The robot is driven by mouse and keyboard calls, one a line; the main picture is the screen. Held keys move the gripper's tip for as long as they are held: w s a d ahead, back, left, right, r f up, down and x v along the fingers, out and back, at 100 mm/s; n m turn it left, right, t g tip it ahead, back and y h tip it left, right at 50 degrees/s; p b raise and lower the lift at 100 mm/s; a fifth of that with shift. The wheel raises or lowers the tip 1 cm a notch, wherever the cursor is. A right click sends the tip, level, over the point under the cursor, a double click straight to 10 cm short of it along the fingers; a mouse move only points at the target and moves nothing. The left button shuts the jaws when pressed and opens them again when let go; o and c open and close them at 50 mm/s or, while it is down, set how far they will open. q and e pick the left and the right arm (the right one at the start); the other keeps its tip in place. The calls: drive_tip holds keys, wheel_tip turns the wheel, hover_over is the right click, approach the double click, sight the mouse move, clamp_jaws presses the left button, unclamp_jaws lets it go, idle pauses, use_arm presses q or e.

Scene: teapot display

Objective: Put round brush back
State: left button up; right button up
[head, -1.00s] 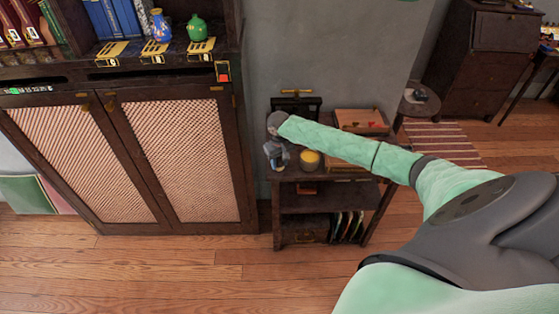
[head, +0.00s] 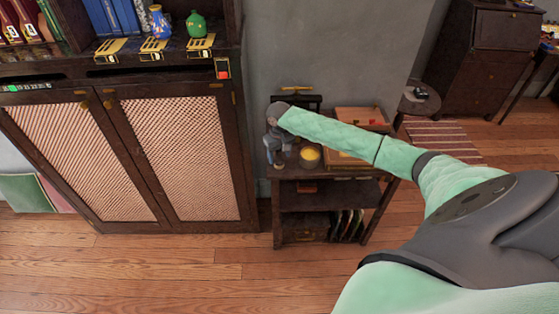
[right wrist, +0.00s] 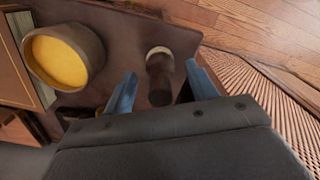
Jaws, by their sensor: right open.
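My right gripper (head: 278,160) is at the left end of the small dark side table (head: 286,172), pointing down. In the right wrist view its two blue fingers (right wrist: 161,72) are apart. A short dark round object with a pale ring at one end, which looks like the round brush (right wrist: 159,82), lies between the fingers in the picture. I cannot tell whether a finger touches it. In the head view I cannot make the brush out clearly by the gripper. My left gripper is not in view.
A yellow-filled round bowl (head: 310,156) stands close to the right of the gripper; it also shows in the right wrist view (right wrist: 62,58). A wooden tray (head: 362,118) is farther right. A tall cabinet (head: 244,150) stands to the left. The floor in front is clear.

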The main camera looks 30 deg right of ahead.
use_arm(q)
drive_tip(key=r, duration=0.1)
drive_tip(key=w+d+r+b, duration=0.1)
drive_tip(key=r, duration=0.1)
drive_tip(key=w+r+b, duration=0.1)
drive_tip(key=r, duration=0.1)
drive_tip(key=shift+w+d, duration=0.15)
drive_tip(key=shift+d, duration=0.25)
use_arm(e)
wheel_tip(320, 180, up, 9)
drive_tip(key=shift+r, duration=0.15)
